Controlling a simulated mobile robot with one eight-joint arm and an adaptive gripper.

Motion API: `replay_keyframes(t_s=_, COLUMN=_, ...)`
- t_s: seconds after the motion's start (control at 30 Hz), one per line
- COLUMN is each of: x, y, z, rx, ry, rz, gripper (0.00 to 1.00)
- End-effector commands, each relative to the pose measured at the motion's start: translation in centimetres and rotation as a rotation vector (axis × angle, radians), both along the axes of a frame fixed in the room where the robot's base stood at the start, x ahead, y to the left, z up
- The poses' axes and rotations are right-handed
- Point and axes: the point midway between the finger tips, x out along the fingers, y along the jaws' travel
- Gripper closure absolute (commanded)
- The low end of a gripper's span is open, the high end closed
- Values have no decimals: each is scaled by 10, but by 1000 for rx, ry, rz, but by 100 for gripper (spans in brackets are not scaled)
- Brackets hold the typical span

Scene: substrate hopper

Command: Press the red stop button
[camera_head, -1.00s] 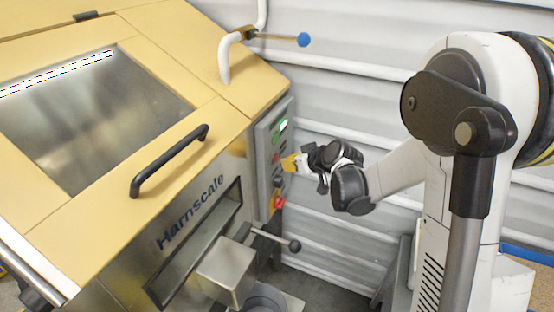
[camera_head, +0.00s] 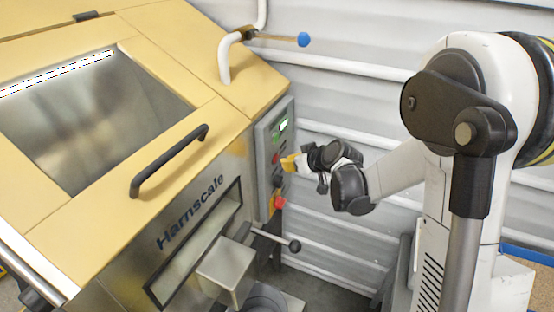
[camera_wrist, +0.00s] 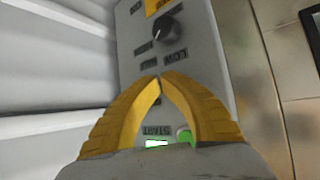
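The grey control panel (camera_head: 262,150) is on the right end of the machine. A small red button (camera_head: 275,158) shows on it below the green one, just left of my gripper. My gripper (camera_head: 284,163) has yellow fingers pointing at the panel. In the wrist view, the fingertips (camera_wrist: 161,76) meet, with nothing seen between them. The fingers cover the panel area between the START label (camera_wrist: 156,130) and the black knob (camera_wrist: 168,29), and no red button shows there. I cannot tell whether the tips touch the panel.
A larger red knob on a yellow plate (camera_head: 278,203) is lower on the panel. A black-knobbed lever (camera_head: 294,246) sticks out below. A corrugated wall (camera_head: 350,100) stands behind.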

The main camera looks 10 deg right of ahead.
Motion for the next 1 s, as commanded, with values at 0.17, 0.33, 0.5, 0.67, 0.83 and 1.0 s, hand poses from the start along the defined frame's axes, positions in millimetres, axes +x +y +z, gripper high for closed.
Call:
replay_keyframes(t_s=0.17, x=3, y=5, z=0, rx=0, ry=0, rz=1, gripper=100)
replay_keyframes(t_s=0.33, x=5, y=7, z=0, rx=-1, ry=0, rz=1, gripper=100)
replay_keyframes(t_s=0.5, x=5, y=7, z=0, rx=0, ry=0, rz=0, gripper=100)
replay_keyframes(t_s=0.67, x=5, y=7, z=0, rx=0, ry=0, rz=0, gripper=100)
replay_keyframes(t_s=0.83, x=6, y=9, z=0, rx=0, ry=0, rz=0, gripper=100)
replay_keyframes(t_s=1.0, x=7, y=10, z=0, rx=0, ry=0, rz=0, gripper=100)
